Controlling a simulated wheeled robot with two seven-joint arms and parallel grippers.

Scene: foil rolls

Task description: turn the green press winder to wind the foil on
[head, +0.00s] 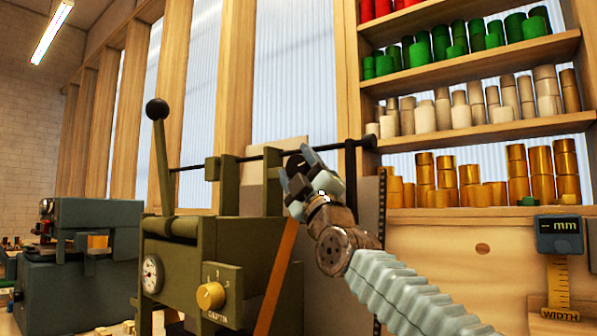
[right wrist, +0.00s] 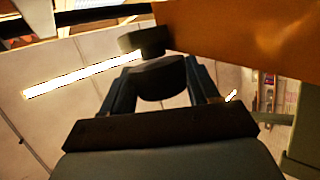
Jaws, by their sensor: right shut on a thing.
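The green press (head: 190,262) stands left of centre in the head view. It has a round gauge, a yellow knob (head: 210,295) and a lever with a black ball. A dark bar (head: 232,160) crosses its top. My right gripper (head: 298,167) is at this bar and shut on a dark round winder handle (head: 294,161). In the right wrist view the handle (right wrist: 156,78) sits between the two fingers. Orange foil (head: 277,275) hangs as a slanted strip below the gripper. The foil (right wrist: 245,38) also fills the wrist view's upper right. My left gripper is out of view.
A blue-grey machine (head: 80,265) stands left of the press. Shelves (head: 480,130) with red, green, cream and orange rolls are at the right. A width gauge (head: 558,236) is mounted below them. My right arm covers part of the wooden panel (head: 455,262).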

